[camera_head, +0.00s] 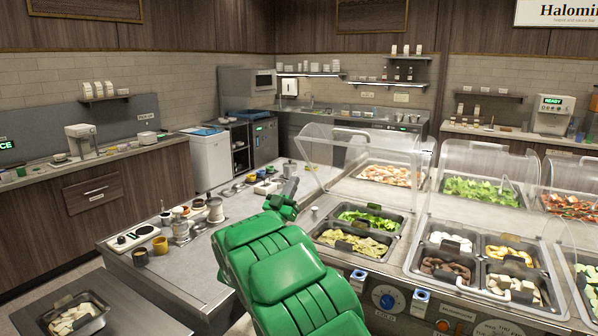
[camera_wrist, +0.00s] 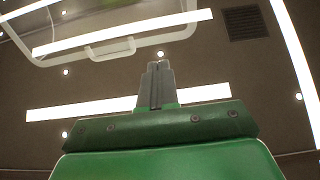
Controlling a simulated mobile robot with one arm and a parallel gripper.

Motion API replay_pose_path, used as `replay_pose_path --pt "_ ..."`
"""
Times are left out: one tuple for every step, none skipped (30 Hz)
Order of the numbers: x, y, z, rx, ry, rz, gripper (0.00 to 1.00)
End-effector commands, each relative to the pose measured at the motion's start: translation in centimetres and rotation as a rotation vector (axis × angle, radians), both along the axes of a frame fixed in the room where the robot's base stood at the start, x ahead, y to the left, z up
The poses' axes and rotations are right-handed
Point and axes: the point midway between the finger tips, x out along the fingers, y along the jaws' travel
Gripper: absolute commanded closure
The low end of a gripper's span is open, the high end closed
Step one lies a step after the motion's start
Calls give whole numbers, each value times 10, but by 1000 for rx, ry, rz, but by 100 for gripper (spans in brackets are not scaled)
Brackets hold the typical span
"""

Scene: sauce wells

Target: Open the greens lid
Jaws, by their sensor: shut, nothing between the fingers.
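My gripper (camera_head: 289,172) is shut and empty, its fingers pointing up at the left end of the sauce-well counter. In the wrist view the shut fingers (camera_wrist: 159,68) point toward the ceiling. A clear lid (camera_head: 372,150) with a handle on its upper edge stands tilted up just right of my gripper, above a front well with leafy greens (camera_head: 370,217) and pale green slices (camera_head: 352,242). A pale lid frame with a handle (camera_wrist: 110,49) crosses the top of the wrist view, apart from the fingers. Another clear curved lid (camera_head: 488,158) covers a larger greens well (camera_head: 482,190). No label shows which is meant.
Cups (camera_head: 160,245) and jars (camera_head: 215,208) crowd the left worktop (camera_head: 195,262). A small metal cup (camera_head: 315,212) stands near my wrist.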

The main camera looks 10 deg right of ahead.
Motion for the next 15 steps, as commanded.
replay_pose_path --pt "2 -3 4 -1 -2 -2 100" --pt "4 -5 6 -1 -2 -2 100" --pt "7 -9 9 0 -1 -2 100" --pt "9 -11 12 0 -2 -2 100" --pt "12 -13 15 1 -1 -2 100" --pt "15 -17 18 3 -2 -1 100" --pt "17 -19 21 3 -3 -2 100" --pt "19 -21 24 3 -3 -1 100" --pt "22 -24 28 2 -3 -1 100" --pt "24 -26 30 0 -3 -1 100" --pt "27 -29 33 0 -2 -2 100" --pt "30 -31 36 0 0 -1 100" --pt "33 -34 38 1 -1 1 100" --pt "35 -36 41 1 0 1 100" --pt "38 -39 45 2 0 1 100"
